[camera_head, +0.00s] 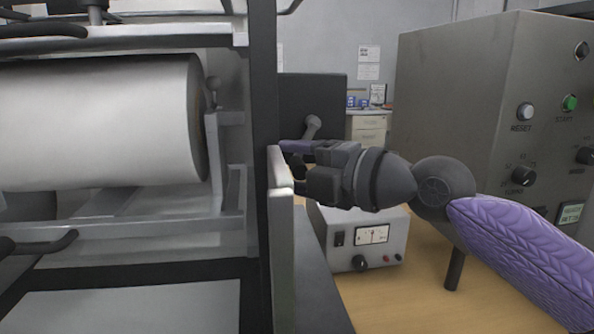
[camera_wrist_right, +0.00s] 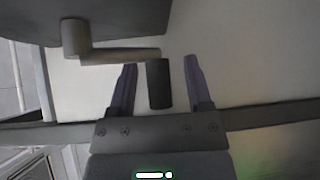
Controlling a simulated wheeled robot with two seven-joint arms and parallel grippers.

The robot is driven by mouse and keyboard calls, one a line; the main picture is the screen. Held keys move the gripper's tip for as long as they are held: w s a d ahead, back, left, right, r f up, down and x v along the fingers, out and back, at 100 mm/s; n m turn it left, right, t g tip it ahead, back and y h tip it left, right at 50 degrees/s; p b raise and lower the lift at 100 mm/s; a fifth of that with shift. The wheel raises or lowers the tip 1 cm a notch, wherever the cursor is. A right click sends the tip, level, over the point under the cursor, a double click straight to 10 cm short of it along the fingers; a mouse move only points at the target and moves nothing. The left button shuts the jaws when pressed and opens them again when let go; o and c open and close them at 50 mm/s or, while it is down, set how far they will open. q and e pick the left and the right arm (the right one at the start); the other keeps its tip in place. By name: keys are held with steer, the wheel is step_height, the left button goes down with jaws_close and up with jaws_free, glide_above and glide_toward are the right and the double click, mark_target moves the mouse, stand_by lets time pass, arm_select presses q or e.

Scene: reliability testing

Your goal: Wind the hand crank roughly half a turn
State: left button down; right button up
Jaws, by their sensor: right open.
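The hand crank shows in the right wrist view as a round grey hub (camera_wrist_right: 76,38), a light flat arm (camera_wrist_right: 120,57) and a dark cylindrical handle (camera_wrist_right: 158,84). My right gripper (camera_wrist_right: 160,63) is open, with one purple finger on each side of the handle. Gaps show between the handle and both fingers. In the head view my right gripper (camera_head: 297,147) reaches left toward the machine frame. A grey crank part (camera_head: 312,126) shows just above it, against a dark panel; the handle is hidden there. My left gripper is not in view.
A machine with a large white roll (camera_head: 100,120) fills the left, behind a dark upright post (camera_head: 262,90). A small meter box (camera_head: 362,250) stands on the wooden table (camera_head: 420,300) below my right wrist. A large grey control cabinet (camera_head: 450,90) stands at the right.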

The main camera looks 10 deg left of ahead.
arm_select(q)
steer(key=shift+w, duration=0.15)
arm_select(e)
steer(key=shift+c, duration=1.1)
jaws_close()
steer(key=shift+s+a+m+y+b, duration=0.1)
steer(key=shift+a+m+y+b, duration=0.2)
steer(key=shift+m+y, duration=0.1)
steer(key=shift+r, duration=0.2)
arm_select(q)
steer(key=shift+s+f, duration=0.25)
